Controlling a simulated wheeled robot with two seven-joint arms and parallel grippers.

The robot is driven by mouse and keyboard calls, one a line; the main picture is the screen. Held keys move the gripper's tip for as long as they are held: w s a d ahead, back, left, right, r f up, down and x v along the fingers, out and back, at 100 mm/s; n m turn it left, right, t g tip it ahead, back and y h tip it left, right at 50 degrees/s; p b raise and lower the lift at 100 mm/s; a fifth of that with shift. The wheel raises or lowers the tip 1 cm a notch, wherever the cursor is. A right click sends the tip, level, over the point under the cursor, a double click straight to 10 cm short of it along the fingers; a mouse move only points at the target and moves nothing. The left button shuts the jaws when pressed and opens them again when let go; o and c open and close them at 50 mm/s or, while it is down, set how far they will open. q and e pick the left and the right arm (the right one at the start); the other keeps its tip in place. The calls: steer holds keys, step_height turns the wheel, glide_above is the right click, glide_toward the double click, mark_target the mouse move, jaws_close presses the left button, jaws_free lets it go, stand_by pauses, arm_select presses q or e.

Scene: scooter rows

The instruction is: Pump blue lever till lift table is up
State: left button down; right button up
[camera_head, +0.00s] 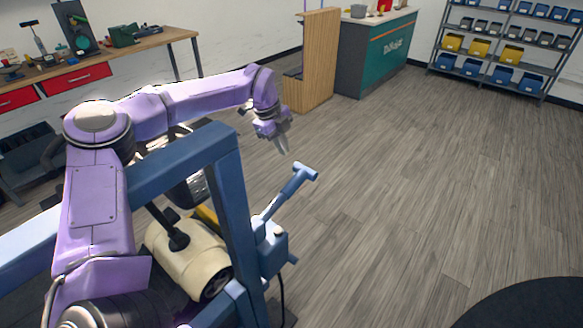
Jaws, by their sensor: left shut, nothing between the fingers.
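The blue lever (290,189) rises from a blue pump box (272,250) on the side of the blue lift frame and leans up to the right, ending in a T-shaped handle. The lift table's blue frame (230,185) shows at the lower left, with a cream scooter body (190,252) beside it. My left arm reaches over the frame from the left. My left gripper (283,146) is shut and empty, pointing down above and left of the lever handle, apart from it. My right gripper is not in view.
A wooden workbench (130,47) with red drawers stands along the back wall. A green and grey counter (378,60) and a shelf rack (503,42) with blue and yellow bins stand at the back.

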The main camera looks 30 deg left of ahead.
mark_target(295, 177)
arm_select(q)
steer(key=p+x, duration=0.3)
steer(key=x, duration=0.7)
steer(key=shift+w, duration=0.15)
